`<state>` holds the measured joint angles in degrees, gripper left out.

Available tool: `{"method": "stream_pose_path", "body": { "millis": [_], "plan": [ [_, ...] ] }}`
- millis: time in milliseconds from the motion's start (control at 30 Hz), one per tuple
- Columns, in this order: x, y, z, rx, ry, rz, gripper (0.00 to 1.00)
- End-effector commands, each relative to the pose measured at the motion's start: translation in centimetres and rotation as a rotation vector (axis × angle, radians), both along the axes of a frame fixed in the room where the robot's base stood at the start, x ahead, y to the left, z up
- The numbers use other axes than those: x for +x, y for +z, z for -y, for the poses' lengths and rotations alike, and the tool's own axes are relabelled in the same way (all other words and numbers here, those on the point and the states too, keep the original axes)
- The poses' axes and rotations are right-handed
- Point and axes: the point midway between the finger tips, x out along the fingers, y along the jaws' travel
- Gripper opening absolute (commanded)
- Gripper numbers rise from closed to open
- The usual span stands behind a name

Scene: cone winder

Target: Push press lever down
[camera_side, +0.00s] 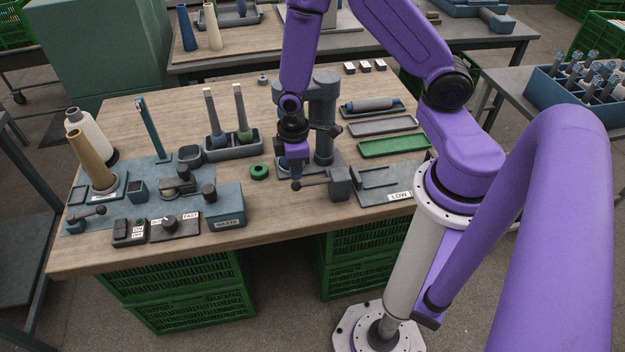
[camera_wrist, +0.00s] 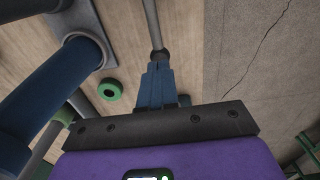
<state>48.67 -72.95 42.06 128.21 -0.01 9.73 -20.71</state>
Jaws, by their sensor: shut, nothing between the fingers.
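A lever with a dark ball knob (camera_side: 296,186) reaches left from a grey block (camera_side: 339,184) near the front edge of the table. It looks about level. My gripper (camera_side: 296,178) is shut and empty, pointing down, with its fingertips at the knob end. In the wrist view the closed fingers (camera_wrist: 157,72) are right by the dark knob (camera_wrist: 160,54) at the end of a grey rod (camera_wrist: 152,22). I cannot tell whether they touch it. The dark press column (camera_side: 322,118) stands just behind my gripper, and its base is partly hidden.
A green ring (camera_side: 259,171) lies left of my gripper. A grey tray labelled LOW (camera_side: 385,186) is to the right, with a green tray (camera_side: 394,146) behind it. A blue WASTE box (camera_side: 226,208) and a holder with spindles (camera_side: 232,149) stand to the left.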

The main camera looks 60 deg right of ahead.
Motion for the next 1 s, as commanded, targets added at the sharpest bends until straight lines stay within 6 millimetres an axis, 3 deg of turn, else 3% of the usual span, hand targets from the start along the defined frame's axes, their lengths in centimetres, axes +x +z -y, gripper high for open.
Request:
{"method": "stream_pose_path", "body": {
  "millis": [500, 1000],
  "plan": [
    [0.0, -0.1, 0.0, 0.0, 0.0, 0.0, 0.0],
    [0.0, -1.7, 0.0, -0.001, 0.0, -0.001, 0.0]
  ]
}}
